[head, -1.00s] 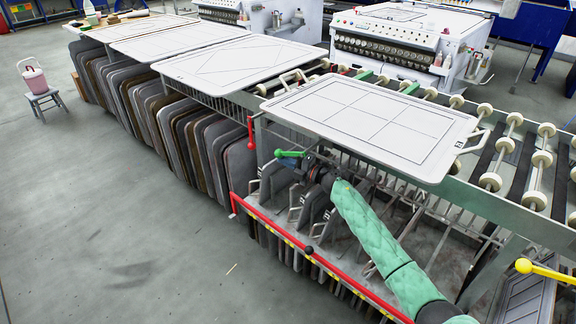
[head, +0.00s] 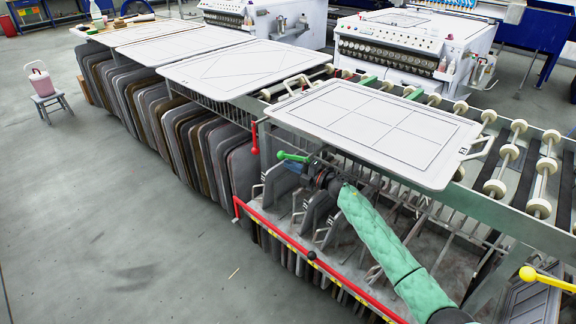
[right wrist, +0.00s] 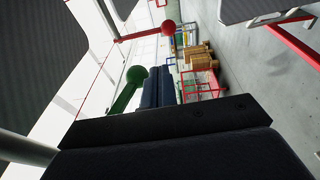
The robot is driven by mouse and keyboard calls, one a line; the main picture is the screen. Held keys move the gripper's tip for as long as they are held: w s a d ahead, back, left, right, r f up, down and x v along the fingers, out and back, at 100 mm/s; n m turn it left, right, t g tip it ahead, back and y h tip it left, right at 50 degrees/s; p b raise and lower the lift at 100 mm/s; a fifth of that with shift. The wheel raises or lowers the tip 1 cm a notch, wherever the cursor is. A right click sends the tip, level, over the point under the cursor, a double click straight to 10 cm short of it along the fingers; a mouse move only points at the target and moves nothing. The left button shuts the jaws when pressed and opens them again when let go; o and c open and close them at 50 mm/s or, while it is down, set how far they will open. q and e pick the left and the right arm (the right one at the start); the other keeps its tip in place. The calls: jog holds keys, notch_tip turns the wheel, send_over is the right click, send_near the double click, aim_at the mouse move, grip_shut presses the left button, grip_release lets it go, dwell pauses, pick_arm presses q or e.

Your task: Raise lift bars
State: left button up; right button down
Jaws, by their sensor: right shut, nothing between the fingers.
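A green lever (head: 293,157) with a ball knob sticks out to the left below the nearest white-framed panel. In the right wrist view the green lever (right wrist: 128,90) stands just left of my fingers. My right gripper (head: 314,167) is beside its inner end, shut and empty; its dark fingers (right wrist: 160,72) show together in the wrist view. I cannot tell whether they touch the lever. A yellow lever (head: 545,278) is at the right edge. My left gripper is out of view.
A red bar (head: 270,228) runs along the rack's front, below my right arm. The large panel (head: 375,125) lies above my gripper, by the rollers (head: 495,187). Several grey panels hang in the rack. The floor at left is clear except for a stool (head: 50,102) with a pink bucket (head: 39,84).

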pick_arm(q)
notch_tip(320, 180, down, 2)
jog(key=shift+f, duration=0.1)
pick_arm(e)
jog(key=v, duration=0.6)
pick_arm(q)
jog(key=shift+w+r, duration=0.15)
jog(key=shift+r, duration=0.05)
pick_arm(e)
jog(key=shift+d, duration=0.1)
